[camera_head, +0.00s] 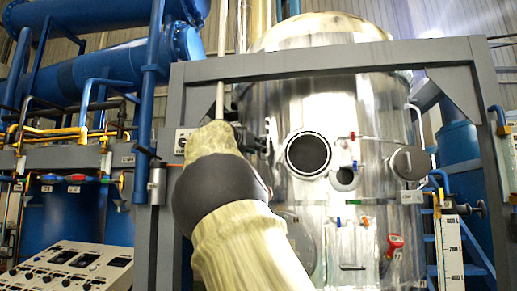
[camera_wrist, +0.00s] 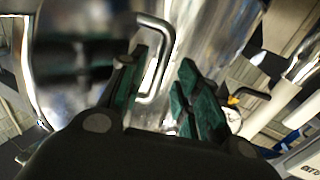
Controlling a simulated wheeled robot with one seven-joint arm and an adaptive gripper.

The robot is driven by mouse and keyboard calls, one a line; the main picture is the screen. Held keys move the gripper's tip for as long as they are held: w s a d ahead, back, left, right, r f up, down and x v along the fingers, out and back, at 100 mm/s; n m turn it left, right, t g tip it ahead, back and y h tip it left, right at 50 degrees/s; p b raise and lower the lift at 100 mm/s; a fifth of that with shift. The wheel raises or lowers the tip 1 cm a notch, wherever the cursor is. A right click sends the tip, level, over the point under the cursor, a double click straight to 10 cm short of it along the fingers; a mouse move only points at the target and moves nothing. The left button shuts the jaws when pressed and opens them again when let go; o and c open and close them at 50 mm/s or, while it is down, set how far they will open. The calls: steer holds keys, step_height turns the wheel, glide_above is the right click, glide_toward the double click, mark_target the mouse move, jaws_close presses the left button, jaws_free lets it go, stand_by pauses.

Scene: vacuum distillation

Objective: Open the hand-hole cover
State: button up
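The steel vessel (camera_head: 345,110) stands in the middle of the head view. Its front bears a round dark-centred port (camera_head: 309,154) and a grey round cover (camera_head: 410,162); I cannot tell which fitting is the hand-hole cover. In the head view my gripper (camera_head: 258,139) is mostly hidden behind my arm, close to the vessel's left side. In the wrist view my gripper (camera_wrist: 164,62) has its green-lined fingers apart. A bent metal handle (camera_wrist: 169,50) lies in line with the gap between them; contact cannot be told. A blurred shiny round surface (camera_wrist: 80,40) is at left.
A grey steel frame (camera_head: 330,62) spans the vessel's front, with an upright close to my arm on the left. Small valves and a red gauge (camera_head: 394,242) project from the vessel. A control panel (camera_head: 70,268) stands at lower left, and blue pipes fill the left side.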

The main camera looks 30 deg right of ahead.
steer(key=shift+v, duration=3)
steer(key=shift+s+r, duration=0.1)
